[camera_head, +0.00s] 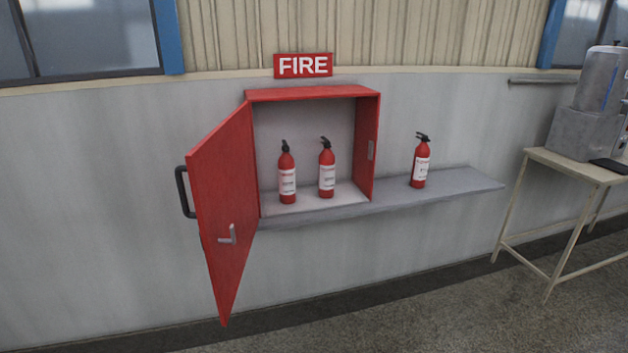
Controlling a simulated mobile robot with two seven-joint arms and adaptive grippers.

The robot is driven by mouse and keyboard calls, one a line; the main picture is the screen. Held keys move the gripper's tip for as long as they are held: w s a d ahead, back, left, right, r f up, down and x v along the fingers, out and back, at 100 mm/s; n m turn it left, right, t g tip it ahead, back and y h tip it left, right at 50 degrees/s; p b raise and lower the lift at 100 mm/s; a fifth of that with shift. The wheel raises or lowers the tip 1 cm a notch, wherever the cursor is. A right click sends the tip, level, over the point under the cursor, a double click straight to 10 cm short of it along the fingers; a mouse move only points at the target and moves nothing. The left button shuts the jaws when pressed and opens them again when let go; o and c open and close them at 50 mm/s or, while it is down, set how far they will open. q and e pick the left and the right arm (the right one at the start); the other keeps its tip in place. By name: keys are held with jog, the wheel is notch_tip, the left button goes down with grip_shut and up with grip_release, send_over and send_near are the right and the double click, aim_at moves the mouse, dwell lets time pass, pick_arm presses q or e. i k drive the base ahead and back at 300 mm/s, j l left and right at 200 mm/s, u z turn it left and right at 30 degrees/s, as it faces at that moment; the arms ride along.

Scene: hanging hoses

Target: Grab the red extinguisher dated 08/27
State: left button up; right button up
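Three red extinguishers with black tops and white labels are in view. The left extinguisher (287,174) and the middle extinguisher (327,170) stand upright inside an open red cabinet (313,94). The right extinguisher (421,164) stands upright outside the cabinet, on a grey shelf (462,184). The print on the labels is too small to read, so I cannot tell which one is dated 08/27. Neither of my grippers shows in this view.
The cabinet's red door (225,200) is swung open toward the left front, with a black handle (184,192). A red FIRE sign (303,66) is on the wall above. A beige table (571,165) with grey equipment (585,133) stands at right. The visible floor in front is clear.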

aim_at(285, 167)
jog(key=i+l+u, duration=0.1)
jog(key=u, duration=0.3)
jog(key=i+l+u, duration=0.35)
jog(key=l, duration=0.25)
jog(key=i+l+u, duration=0.2)
jog(key=l, duration=0.15)
jog(key=i+l, duration=0.15)
jog(key=l, duration=0.2)
jog(key=i+l, duration=0.15)
jog(key=l, duration=0.2)
jog(key=i+l+u, duration=0.1)
jog(key=l, duration=0.2)
jog(key=i+l, duration=0.15)
jog(key=l, duration=0.2)
jog(key=i+l+u, duration=0.1)
jog(key=l, duration=0.25)
jog(key=i+l, duration=0.15)
jog(key=l, duration=0.2)
